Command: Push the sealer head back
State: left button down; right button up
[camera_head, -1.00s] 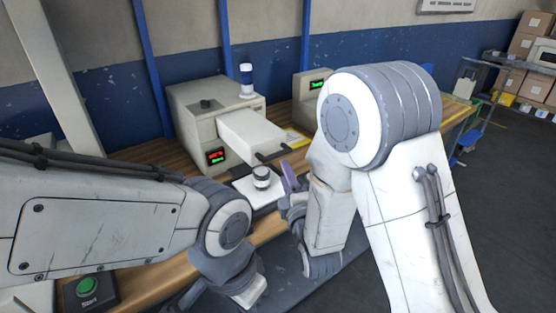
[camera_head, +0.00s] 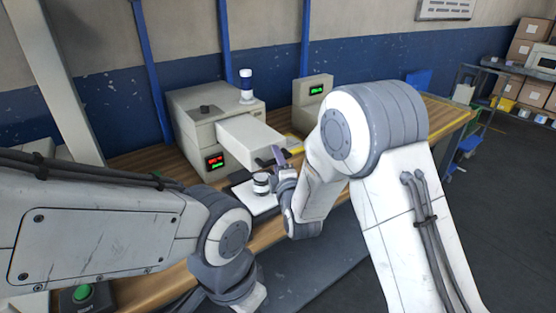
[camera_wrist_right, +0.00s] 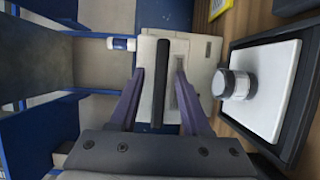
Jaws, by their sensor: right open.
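The sealer head (camera_head: 245,137) is a light box sticking out of the front of the beige machine (camera_head: 188,112). Its dark handle (camera_head: 265,160) is at the front end. My right gripper (camera_head: 277,156) is at that handle. In the right wrist view, the black handle bar (camera_wrist_right: 161,100) lies between the purple fingers of my open right gripper (camera_wrist_right: 160,76), with gaps on both sides. The sealer head (camera_wrist_right: 190,85) shows behind the bar. My left arm reaches in from the left; its fingers are out of view.
A small lidded jar (camera_head: 261,184) stands on a white plate (camera_head: 262,203) in front of the machine, below the handle. The plate's dark tray (camera_wrist_right: 307,105) shows in the wrist view. A control box (camera_head: 313,90) stands to the right. A green Start button (camera_head: 82,293) is at lower left.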

grip_shut()
dwell(1.3)
